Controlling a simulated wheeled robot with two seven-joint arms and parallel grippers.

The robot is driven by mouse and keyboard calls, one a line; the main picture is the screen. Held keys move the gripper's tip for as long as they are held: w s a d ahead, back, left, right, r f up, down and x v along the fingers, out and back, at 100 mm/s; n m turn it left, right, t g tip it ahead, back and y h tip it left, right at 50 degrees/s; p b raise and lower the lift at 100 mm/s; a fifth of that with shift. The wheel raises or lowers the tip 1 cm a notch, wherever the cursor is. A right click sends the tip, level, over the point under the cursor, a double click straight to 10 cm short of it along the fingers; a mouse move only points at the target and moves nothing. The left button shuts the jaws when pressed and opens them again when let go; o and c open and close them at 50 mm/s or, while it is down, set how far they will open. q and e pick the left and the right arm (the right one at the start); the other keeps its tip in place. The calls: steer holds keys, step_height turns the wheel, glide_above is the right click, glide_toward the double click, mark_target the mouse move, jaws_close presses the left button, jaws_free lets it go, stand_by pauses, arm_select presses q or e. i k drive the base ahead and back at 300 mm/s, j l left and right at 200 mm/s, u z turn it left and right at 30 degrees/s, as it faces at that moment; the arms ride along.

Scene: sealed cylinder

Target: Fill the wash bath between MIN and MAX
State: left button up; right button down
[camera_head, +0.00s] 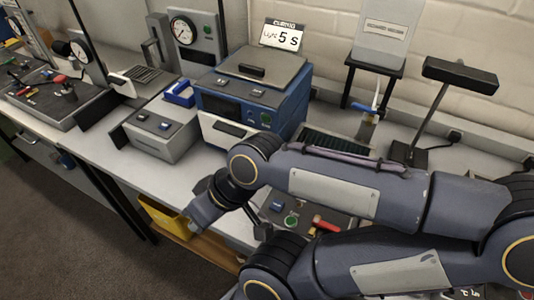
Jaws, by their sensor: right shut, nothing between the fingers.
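No wash bath with readable MIN and MAX marks can be made out; my right arm covers much of the bench's right front. A dark ribbed tray (334,143) lies behind my arm, partly hidden, and I cannot tell if it belongs to the bath. A blue-handled tap or tool (368,110) stands behind it, by a small black stand. My right gripper (196,215) is at the bench's front edge, left of my forearm, above a yellow bin. It is shut and empty, apart from the things on the bench. My left gripper is not in view.
A blue and white machine (254,98) stands mid-bench under a curing sign (283,35) reading 5 s. A grey switch box (162,128) and a gauge (183,30) are to its left. A black-topped post (459,76) stands right. The yellow bin (163,216) is below the front edge.

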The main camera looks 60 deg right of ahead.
mark_target(373, 111)
steer(key=z, duration=0.45)
steer(key=k+z, duration=0.1)
steer(key=z, duration=0.75)
steer(key=k+z, duration=0.1)
steer(key=z, duration=0.3)
steer(key=l+z, duration=0.15)
steer(key=z, duration=0.2)
steer(key=l+z, duration=0.15)
steer(key=z, duration=0.2)
